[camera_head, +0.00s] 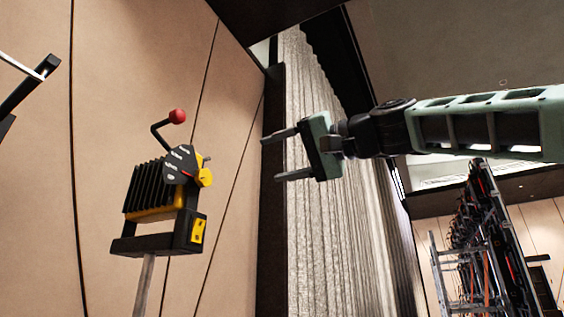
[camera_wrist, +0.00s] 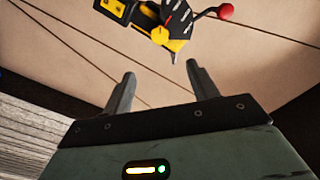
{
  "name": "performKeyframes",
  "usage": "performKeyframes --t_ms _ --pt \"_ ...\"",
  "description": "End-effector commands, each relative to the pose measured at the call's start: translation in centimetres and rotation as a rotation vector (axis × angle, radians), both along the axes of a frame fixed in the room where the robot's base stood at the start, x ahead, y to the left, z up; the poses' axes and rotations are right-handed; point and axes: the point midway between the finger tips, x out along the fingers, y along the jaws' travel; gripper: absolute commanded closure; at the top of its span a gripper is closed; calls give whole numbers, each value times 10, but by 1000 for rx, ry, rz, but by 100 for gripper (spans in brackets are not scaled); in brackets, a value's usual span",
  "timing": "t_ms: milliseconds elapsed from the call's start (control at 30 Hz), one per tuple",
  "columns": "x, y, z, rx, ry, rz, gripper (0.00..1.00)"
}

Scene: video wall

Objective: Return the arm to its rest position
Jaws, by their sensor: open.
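My gripper (camera_head: 278,156) is at the end of my green and black arm, which reaches in from the right in the head view. Its two fingers point left and are apart, with nothing between them. In the wrist view the gripper (camera_wrist: 158,85) also shows open and empty. A black and yellow device with a ribbed body (camera_head: 150,188) and a red-knobbed lever (camera_head: 177,117) stands on a pole to the left of my gripper, clear of the fingers. In the wrist view the device (camera_wrist: 160,22) is at the top, beyond the fingertips, and partly cut off.
A beige panelled wall (camera_head: 110,70) is behind the device. A grey ribbed curtain-like surface (camera_head: 335,220) is behind my gripper. A metal frame rack with a ladder (camera_head: 470,265) stands at the lower right. A black and white bar end (camera_head: 40,72) shows at the far left.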

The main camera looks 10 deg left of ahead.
Motion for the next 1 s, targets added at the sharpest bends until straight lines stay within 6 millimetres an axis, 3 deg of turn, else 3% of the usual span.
performKeyframes --t_ms 567,667,767,900,1000 --pt "1 3 -6 -14 6 0 41" --pt "2 15 -36 -76 32 -3 41" --pt "1 31 -92 -192 75 -6 41" --pt "-10 43 -193 -400 140 -8 41" --pt "-24 40 -264 -547 180 -3 41"
